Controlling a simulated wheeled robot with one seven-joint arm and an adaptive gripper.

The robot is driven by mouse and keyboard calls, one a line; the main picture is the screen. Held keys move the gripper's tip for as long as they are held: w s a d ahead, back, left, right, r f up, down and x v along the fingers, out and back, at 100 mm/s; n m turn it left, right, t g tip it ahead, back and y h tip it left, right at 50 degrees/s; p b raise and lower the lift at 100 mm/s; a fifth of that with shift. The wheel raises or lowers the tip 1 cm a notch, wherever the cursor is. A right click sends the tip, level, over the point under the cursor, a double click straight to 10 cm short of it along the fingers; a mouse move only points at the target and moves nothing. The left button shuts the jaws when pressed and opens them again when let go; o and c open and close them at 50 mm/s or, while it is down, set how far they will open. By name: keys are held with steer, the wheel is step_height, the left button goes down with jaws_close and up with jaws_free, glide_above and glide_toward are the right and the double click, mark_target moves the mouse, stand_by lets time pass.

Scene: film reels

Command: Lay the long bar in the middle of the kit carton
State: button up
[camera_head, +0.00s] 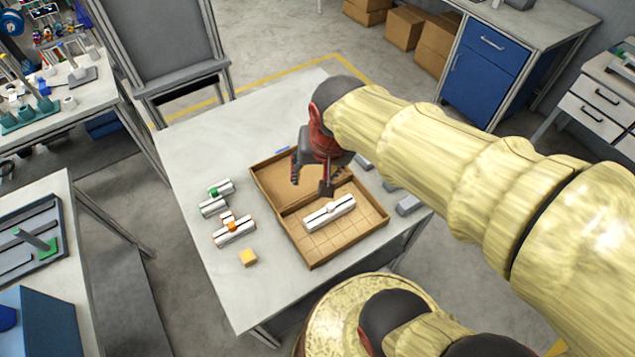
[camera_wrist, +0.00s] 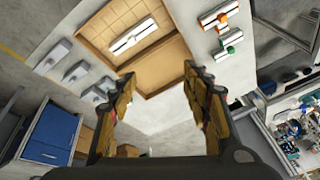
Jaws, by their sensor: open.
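A long white bar (camera_head: 317,219) with a dark groove and a small white knob lies flat in the gridded half of the brown kit carton (camera_head: 350,247), near that half's middle and roughly parallel to the fold. The bar also shows in the wrist view (camera_wrist: 122,45), inside the carton (camera_wrist: 92,22). The carton's other half (camera_head: 268,180) is plain and empty. My gripper (camera_head: 311,186) is open above the carton, over the fold side, apart from the bar. In the wrist view its two fingers (camera_wrist: 160,75) are spread with nothing between them.
White bars with a green piece (camera_head: 214,191) and an orange piece (camera_head: 232,226) lie left of the carton. A yellow-orange cube (camera_head: 248,258) sits near the front. Grey blocks (camera_head: 408,206) lie right of the carton. The table's back left is clear.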

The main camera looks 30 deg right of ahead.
steer(key=s+a+r+n+t, duration=0.1)
steer(key=s+a+r+n, duration=0.2)
steer(key=s+r+n, duration=0.2)
steer(key=shift+s+r+n+t, duration=0.3)
steer(key=shift+s+t, duration=0.1)
steer(key=shift+s, duration=0.3)
steer(key=shift+f, duration=0.15)
step_height(320, 180, down, 3)
steer(key=b, duration=0.3)
